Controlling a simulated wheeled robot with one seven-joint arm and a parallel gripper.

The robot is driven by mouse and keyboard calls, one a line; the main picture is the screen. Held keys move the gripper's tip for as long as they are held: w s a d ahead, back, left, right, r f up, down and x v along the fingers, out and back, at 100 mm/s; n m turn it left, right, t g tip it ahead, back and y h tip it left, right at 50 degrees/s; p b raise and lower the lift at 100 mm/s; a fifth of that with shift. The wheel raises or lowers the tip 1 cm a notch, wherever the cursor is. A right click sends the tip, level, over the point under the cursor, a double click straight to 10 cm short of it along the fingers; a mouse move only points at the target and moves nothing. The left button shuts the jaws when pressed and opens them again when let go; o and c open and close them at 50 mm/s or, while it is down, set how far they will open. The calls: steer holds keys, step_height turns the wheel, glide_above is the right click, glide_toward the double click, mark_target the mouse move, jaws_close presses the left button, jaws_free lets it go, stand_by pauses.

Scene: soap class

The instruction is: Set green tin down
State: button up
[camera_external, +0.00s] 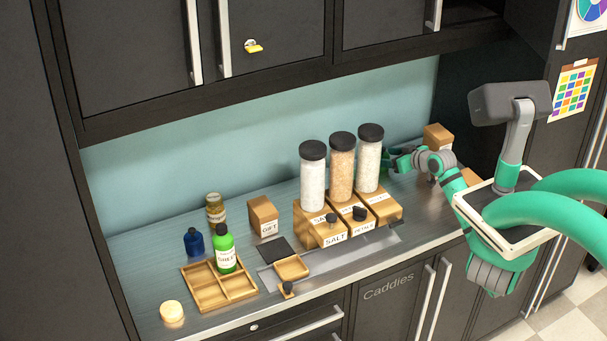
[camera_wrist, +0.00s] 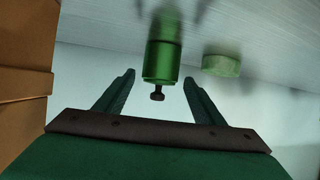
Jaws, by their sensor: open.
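The green tin (camera_wrist: 162,58) is a shiny green cylinder with a small dark knob, seen upside down in the wrist view. It appears to stand on the counter, its far end blurred against the surface. My gripper (camera_wrist: 159,77) is open, with one finger on each side of the tin's knob end and a visible gap to both. In the external view my gripper (camera_external: 387,160) is low at the back of the counter, just right of the clear dispensers. The tin cannot be made out clearly there.
A short green round piece (camera_wrist: 221,64) lies beside the tin. Brown boxes (camera_wrist: 25,70) stand close at the left of the wrist view. Filled dispensers (camera_external: 369,160) stand left of my gripper. A wooden tray (camera_external: 205,301) and green bottle (camera_external: 225,252) are further left.

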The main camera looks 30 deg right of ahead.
steer(key=v, duration=1)
